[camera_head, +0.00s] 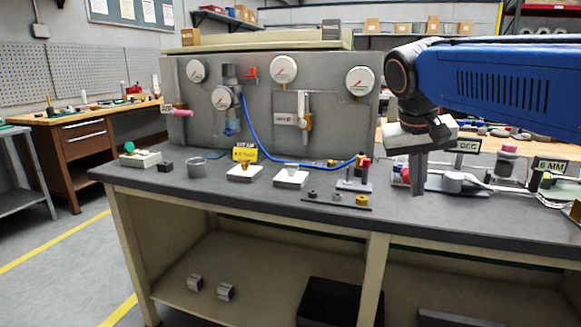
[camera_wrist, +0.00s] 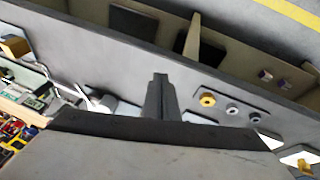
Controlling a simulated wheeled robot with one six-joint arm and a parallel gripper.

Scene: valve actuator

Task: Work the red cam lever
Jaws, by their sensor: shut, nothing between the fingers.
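A red lever-like part (camera_head: 249,71), which looks like the cam lever, sits on the grey upright panel (camera_head: 340,110), beside a grey actuator body (camera_head: 229,76). It is small in the head view, so its exact angle is hard to tell. It does not show in the wrist view. My gripper (camera_head: 418,185) points down over the right part of the bench, well right of the panel's lever and apart from it. In the wrist view my gripper's fingers (camera_wrist: 158,95) are together, with nothing between them.
A blue hose (camera_head: 262,148) runs down the panel and along the bench. Round gauges (camera_head: 284,69) stick out from the panel. Labelled items, including a 6 MM sign (camera_head: 550,165), crowd the right. The bench's front strip is clear.

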